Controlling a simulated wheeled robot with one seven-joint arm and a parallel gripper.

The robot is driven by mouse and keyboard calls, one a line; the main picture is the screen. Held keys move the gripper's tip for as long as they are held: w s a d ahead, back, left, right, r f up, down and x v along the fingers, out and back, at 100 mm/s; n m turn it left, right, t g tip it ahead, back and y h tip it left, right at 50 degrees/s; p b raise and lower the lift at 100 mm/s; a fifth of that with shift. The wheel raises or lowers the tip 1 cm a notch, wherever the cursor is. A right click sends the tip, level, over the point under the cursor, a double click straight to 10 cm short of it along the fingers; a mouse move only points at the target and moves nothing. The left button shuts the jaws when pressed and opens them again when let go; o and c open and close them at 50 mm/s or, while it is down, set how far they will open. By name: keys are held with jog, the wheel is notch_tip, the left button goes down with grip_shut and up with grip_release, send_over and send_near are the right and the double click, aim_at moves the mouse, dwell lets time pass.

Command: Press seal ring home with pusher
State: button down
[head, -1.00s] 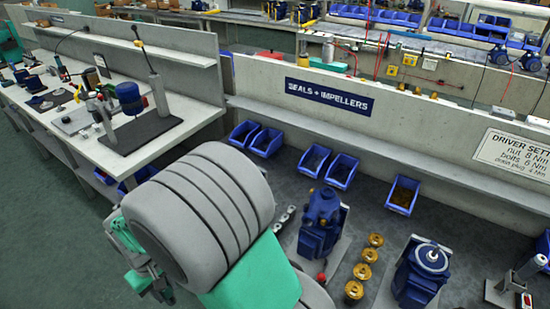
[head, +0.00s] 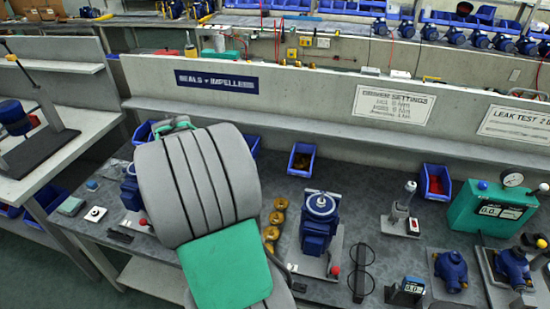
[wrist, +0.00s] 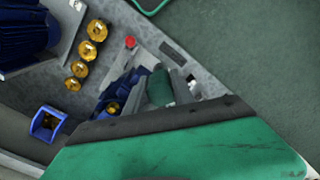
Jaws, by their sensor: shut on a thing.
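My gripper (wrist: 166,88) shows small in the middle of the wrist view, partly hidden by my own green arm part. It is shut on a dark green piece, which I take to be the pusher (wrist: 158,89); its ends are hard to make out. In the head view my arm hides the gripper. A blue pump housing (head: 319,212) with a silver round top stands upright on a grey plate. Another blue pump (head: 131,190) is mostly behind my arm; it appears beside the gripper in the wrist view (wrist: 114,91). I cannot pick out the seal ring.
Several brass impellers (head: 277,218) stand in a row between the pumps. Blue bins (head: 301,159) line the bench's back. A stand (head: 401,208), a green tester (head: 492,208) and more blue pumps are to the right. A small green block (head: 70,206) lies at left.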

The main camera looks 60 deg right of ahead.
jog(key=s+d+r+m, duration=0.2)
jog(key=s+d+r, duration=0.2)
jog(key=s+d, duration=0.4)
jog(key=s+d+r+m, duration=0.25)
jog(key=s+d, duration=0.35)
jog(key=d, duration=0.3)
jog(key=s+d+r+m+b, duration=0.1)
jog(key=s+d+r, duration=0.2)
jog(key=s, duration=0.5)
jog(key=s+d+r+m+b, duration=0.1)
jog(key=s+d+r+m, duration=0.15)
jog(key=s, duration=0.45)
jog(key=shift+n, duration=0.5)
notch_tip(320, 180, down, 8)
jog(key=b, duration=0.5)
jog(key=shift+d+r, duration=0.1)
jog(key=shift+r, duration=0.15)
jog(key=shift+s, duration=0.15)
jog(key=shift+f, duration=0.35)
jog(key=shift+r, duration=0.15)
